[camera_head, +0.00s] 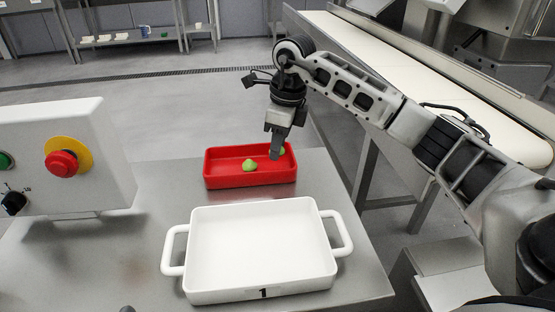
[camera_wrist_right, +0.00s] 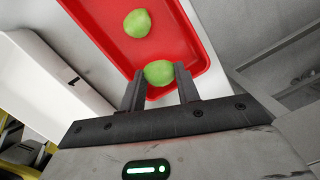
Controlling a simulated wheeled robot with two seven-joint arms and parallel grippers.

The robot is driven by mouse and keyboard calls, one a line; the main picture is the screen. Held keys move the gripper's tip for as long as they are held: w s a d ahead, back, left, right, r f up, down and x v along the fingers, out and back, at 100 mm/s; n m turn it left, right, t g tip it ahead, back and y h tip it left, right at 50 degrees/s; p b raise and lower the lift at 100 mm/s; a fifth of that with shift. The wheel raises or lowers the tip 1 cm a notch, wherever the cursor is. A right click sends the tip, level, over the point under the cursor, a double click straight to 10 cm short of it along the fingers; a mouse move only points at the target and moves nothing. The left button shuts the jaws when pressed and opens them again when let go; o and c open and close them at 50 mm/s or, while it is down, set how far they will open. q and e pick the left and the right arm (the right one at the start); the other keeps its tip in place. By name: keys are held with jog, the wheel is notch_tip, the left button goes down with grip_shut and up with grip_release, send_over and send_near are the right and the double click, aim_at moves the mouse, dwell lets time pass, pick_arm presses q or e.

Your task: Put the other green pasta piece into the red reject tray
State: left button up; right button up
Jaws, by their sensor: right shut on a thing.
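The red reject tray (camera_head: 225,179) stands on the steel table behind the white dish, and it also shows in the right wrist view (camera_wrist_right: 180,38). One green pasta piece (camera_head: 249,165) lies in the tray, and it shows in the right wrist view (camera_wrist_right: 137,23). My right gripper (camera_head: 276,153) reaches down over the right part of the tray. In the right wrist view its fingers (camera_wrist_right: 159,82) are shut on the other green pasta piece (camera_wrist_right: 159,72), which is over or in the tray; I cannot tell whether it touches the floor. My left gripper is not in view.
A white two-handled dish (camera_head: 262,249) marked 1 stands empty in front of the tray. A control box with a red button (camera_head: 62,163) is at the left. A conveyor (camera_head: 430,85) runs along the right. Bare steel table shows left of the tray.

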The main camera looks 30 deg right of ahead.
jog(key=shift+w+d+f, duration=0.1)
jog(key=shift+w+f, duration=0.1)
jog(key=shift+f, duration=0.05)
notch_tip(320, 180, down, 3)
jog(key=shift+w+f+b, duration=0.1)
jog(key=shift+f+b, duration=0.1)
jog(key=shift+b, duration=0.85)
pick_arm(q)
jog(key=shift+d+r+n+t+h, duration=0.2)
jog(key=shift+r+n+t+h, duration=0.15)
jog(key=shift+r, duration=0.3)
pick_arm(e)
jog(key=shift+r, duration=0.1)
jog(key=o, duration=0.9)
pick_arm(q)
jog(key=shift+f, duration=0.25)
pick_arm(e)
jog(key=shift+o, duration=0.2)
